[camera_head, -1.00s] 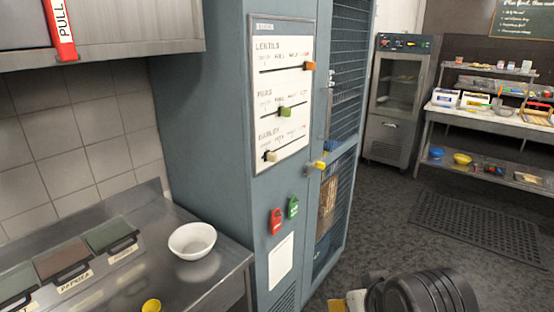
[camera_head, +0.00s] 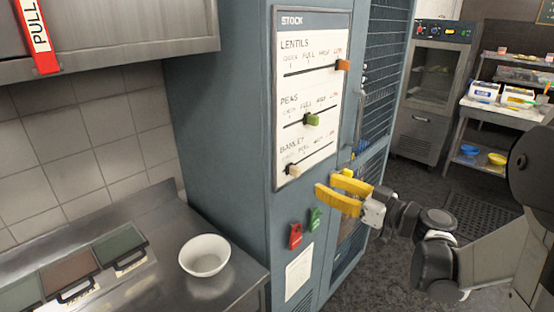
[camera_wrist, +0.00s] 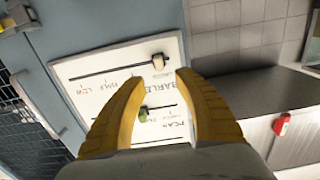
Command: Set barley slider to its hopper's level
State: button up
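The STOCK board (camera_head: 330,85) on the blue-grey cabinet carries three slider rows. The cream barley slider (camera_head: 293,170) sits at the left end of the bottom row; it also shows in the wrist view (camera_wrist: 158,60). The green peas slider (camera_head: 312,120) is part-way along its track, and the orange lentils slider (camera_head: 343,65) is at the right end. My gripper (camera_head: 325,186) is open and empty, just below and right of the barley slider. In the wrist view, the barley slider is between and beyond the spread yellow fingertips (camera_wrist: 160,77), apart from them. No hopper level is readable.
A mesh door (camera_head: 385,75) forms the cabinet's right side. A white bowl (camera_head: 204,256) stands on the steel counter (camera_head: 150,215) at left.

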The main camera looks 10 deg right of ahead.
aim_at(300, 171)
jog(key=x, duration=0.3)
jog(key=b+x, duration=0.1)
jog(key=x, duration=0.6)
jog(key=shift+w+a+r+b, duration=0.1)
jog(key=shift+w+r+b, duration=0.15)
jog(key=shift+w+b, duration=0.1)
jog(key=shift+c, duration=0.4)
grip_shut()
